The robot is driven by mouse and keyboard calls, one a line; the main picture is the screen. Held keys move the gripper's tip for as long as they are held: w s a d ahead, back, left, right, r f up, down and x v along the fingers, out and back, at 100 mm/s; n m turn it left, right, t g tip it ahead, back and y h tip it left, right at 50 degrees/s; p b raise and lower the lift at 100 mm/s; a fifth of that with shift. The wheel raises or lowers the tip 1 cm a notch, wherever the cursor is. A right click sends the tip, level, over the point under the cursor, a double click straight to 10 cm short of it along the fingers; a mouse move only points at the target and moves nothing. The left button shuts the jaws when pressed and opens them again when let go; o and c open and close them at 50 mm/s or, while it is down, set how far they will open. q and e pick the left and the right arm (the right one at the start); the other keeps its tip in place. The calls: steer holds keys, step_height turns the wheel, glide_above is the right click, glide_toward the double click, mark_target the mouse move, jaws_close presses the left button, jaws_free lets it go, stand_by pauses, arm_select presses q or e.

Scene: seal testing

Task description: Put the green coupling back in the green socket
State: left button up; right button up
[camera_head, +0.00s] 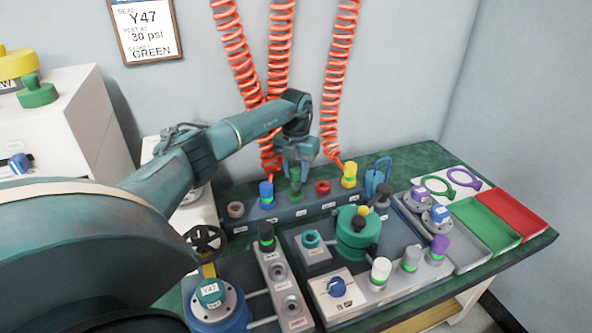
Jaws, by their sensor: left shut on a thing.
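My left gripper (297,166) points down at the back rack, shut on the green coupling (295,180). The coupling is upright between the jaws, over the green position of the rack, between the blue and red fittings. The green socket itself is hidden by the coupling and jaws, so I cannot tell whether the coupling is fully seated. My right gripper is not in view.
The rack (290,213) also holds a blue coupling (267,194), a red fitting (323,187) and a yellow coupling (349,176). Orange coiled hoses (337,75) hang behind. A green test vessel (357,237) stands in front; green (487,226) and red (513,211) trays lie right.

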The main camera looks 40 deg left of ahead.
arm_select(q)
steer(key=shift+f, duration=0.65)
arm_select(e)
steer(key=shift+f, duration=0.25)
arm_select(q)
steer(key=shift+f+b, duration=0.6)
steer(key=shift+f, duration=0.15)
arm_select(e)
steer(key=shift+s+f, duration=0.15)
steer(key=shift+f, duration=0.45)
arm_select(q)
steer(key=o, duration=1.1)
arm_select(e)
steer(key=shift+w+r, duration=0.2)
arm_select(q)
steer(key=shift+r, duration=0.4)
step_height(320, 180, up, 11)
steer(key=shift+r+p, duration=0.1)
steer(key=shift+p, duration=0.85)
steer(key=shift+r, duration=0.65)
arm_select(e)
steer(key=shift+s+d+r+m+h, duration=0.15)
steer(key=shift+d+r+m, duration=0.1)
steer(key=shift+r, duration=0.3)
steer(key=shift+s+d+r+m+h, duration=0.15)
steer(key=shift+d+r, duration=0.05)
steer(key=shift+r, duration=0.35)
